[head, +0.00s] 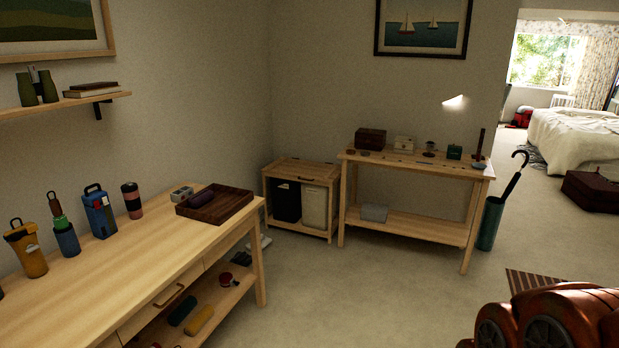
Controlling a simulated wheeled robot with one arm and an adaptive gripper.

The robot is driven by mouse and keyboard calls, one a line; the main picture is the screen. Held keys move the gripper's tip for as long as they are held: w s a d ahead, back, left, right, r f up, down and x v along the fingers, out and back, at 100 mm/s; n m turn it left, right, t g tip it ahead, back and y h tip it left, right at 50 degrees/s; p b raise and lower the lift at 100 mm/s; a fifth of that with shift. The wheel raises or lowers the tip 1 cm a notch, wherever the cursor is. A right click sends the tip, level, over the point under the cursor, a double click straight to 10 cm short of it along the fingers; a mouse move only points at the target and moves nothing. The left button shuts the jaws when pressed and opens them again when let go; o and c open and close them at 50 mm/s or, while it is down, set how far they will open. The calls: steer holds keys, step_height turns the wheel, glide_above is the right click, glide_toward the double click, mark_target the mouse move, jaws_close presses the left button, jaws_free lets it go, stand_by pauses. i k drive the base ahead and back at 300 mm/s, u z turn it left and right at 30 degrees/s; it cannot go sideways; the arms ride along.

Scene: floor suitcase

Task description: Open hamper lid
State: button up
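The hamper (333,212) is a light wooden frame stand on the floor near the room corner, between the long table and the console table. A black bag (287,200) and a white bag (314,206) sit side by side inside its frame. Its wooden lid (303,167) lies flat on top and looks closed. A small dark mark shows at the top front edge; I cannot tell whether it is a handle. My gripper is not in view.
A long wooden table (100,270) with bottles and a dark tray (215,206) fills the left. A console table (415,167) stands right of the hamper. A green umbrella stand (490,224) is beside it. The carpet (370,290) before the hamper is mostly clear.

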mark_target(328, 172)
steer(key=z, duration=0.5)
steer(key=k, duration=0.65)
steer(key=z, duration=0.4)
steer(key=i, duration=3.05)
steer(key=u, duration=0.45)
steer(key=i, duration=1.75)
steer(key=u, duration=1.35)
steer(key=i, duration=1.05)
steer(key=u, duration=1.55)
steer(key=i, duration=0.6)
steer(key=u, duration=0.35)
